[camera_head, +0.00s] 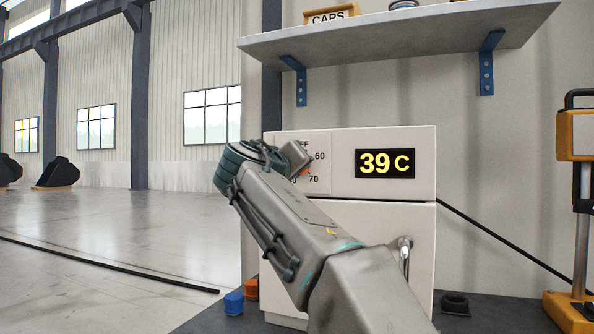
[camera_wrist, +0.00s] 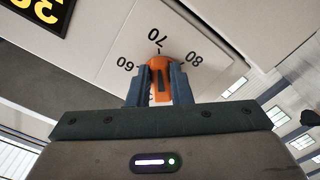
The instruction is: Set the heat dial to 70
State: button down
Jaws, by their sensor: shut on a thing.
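The orange heat dial (camera_wrist: 158,64) sits on the white panel between the printed marks 60, 70 and 80 in the wrist view. Its visible end faces the 70 mark. My gripper (camera_wrist: 160,74) is shut on the dial, one finger on each side. In the head view my wrist and gripper hide most of the dial, with a bit of orange showing (camera_head: 305,172) near the printed 60 and 70. The white heater cabinet (camera_head: 350,220) has a display (camera_head: 385,163) reading 39 C.
A shelf (camera_head: 400,30) with a CAPS box (camera_head: 332,16) hangs above the cabinet. A yellow-and-black stand (camera_head: 577,200) is at the right.

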jog(key=c, duration=1.3)
grip_release()
jog(key=v, duration=1.4)
jog(key=shift+w, duration=0.1)
